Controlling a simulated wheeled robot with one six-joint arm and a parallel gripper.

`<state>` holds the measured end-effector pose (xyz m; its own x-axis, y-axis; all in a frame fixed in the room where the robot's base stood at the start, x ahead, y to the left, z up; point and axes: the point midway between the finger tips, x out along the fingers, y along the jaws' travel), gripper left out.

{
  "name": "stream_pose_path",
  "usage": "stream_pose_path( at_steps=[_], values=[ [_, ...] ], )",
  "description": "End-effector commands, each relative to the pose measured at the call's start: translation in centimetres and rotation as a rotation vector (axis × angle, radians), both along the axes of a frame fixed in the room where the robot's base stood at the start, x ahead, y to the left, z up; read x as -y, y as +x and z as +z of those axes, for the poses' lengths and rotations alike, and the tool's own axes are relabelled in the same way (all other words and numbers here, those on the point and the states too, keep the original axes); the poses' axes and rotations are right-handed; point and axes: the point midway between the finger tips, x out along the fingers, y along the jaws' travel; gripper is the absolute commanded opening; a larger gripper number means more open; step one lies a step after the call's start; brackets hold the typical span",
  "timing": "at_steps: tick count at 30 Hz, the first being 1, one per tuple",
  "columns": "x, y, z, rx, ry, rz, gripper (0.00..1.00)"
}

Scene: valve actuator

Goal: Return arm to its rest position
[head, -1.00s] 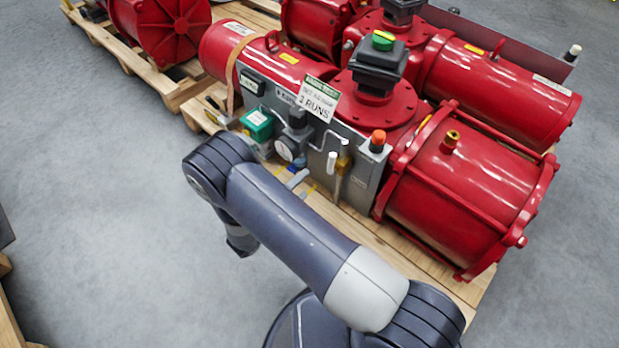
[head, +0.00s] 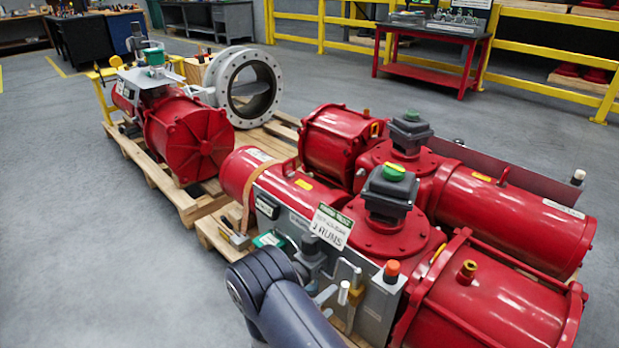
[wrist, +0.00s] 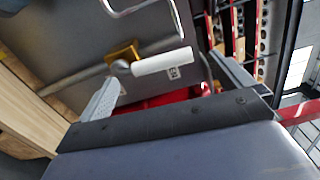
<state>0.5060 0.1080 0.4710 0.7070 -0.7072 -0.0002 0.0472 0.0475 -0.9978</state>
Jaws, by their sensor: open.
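My arm (head: 275,300) shows at the bottom centre of the head view, in front of the grey control panel (head: 377,310) of the nearest red actuator. In the wrist view my gripper (wrist: 163,67) is open, with its two grey fingers apart. A white lever handle (wrist: 165,62) on a brass-coloured valve (wrist: 122,55) shows in the gap between the fingers in that view. I cannot tell whether the fingers touch it. The lever also shows in the head view (head: 344,292), upright. My gripper cannot be made out clearly in the head view.
Red actuators with a green-topped box (head: 390,190) and an orange button (head: 392,268) stand close on the right. Another actuator (head: 188,135) and a flanged valve ring (head: 245,87) sit on a pallet behind. Grey floor (head: 80,220) is clear on the left.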

Motion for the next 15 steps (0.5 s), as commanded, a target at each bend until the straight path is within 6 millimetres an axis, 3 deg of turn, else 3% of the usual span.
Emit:
stream_pose_path(
  at_steps=[6,15],
  values=[
    [2.1,2.1,-0.1,0.001,0.001,-0.002,1.0],
    [2.8,2.7,0.0,0.004,0.003,0.001,1.0]
  ],
)
